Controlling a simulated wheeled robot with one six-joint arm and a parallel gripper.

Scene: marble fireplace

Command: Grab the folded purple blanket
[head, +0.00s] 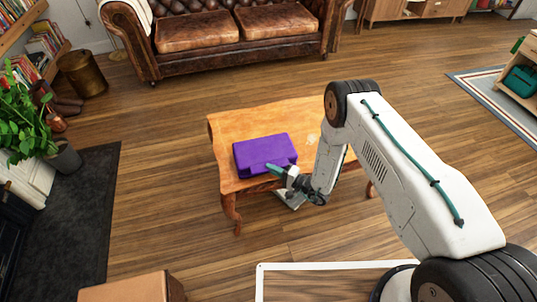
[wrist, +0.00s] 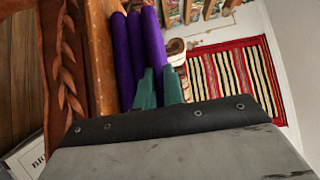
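The folded purple blanket (head: 264,152) lies flat on the wooden table (head: 235,124), near its front left side. My gripper (head: 274,169) is at the blanket's front right edge, with one teal finger showing over the top. In the wrist view, the blanket's stacked folds (wrist: 151,45) show as purple bands beside the table edge (wrist: 100,70). The two teal fingertips of my gripper (wrist: 159,80) sit close on either side of the outermost fold and appear shut on it. The lower finger is hidden in the head view.
A brown leather sofa (head: 230,45) stands behind the table. A potted plant (head: 35,130) is at the left. A cardboard box (head: 125,288) is at the front left. Wooden floor (head: 165,170) is clear around the table.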

